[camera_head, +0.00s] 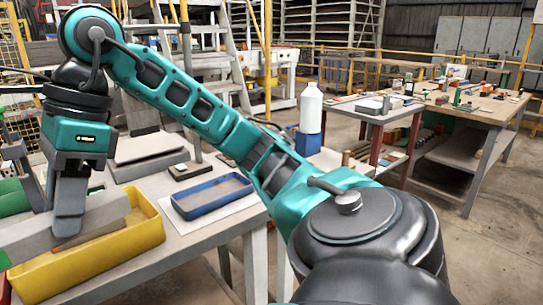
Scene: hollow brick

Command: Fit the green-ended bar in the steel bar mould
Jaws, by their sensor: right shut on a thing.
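My right gripper (68,222) is at the left of the head view, its arm crossing from the lower right. It points down over the yellow tray (135,243), with its fingers shut on a long grey block (108,210). The block lies slanted along the tray's back part and runs toward the left edge. A thin rust-brown strip (88,236) shows in the tray beside the fingertips. I cannot tell which thing is the steel bar mould. My left gripper is not in view.
A blue tray (212,197) lies on a white sheet right of the yellow one. Grey slabs (143,170) are behind. Green containers (12,196) stand at the left edge. A white bottle (311,108) stands on a blue block behind my arm. Another workbench (475,106) is far right.

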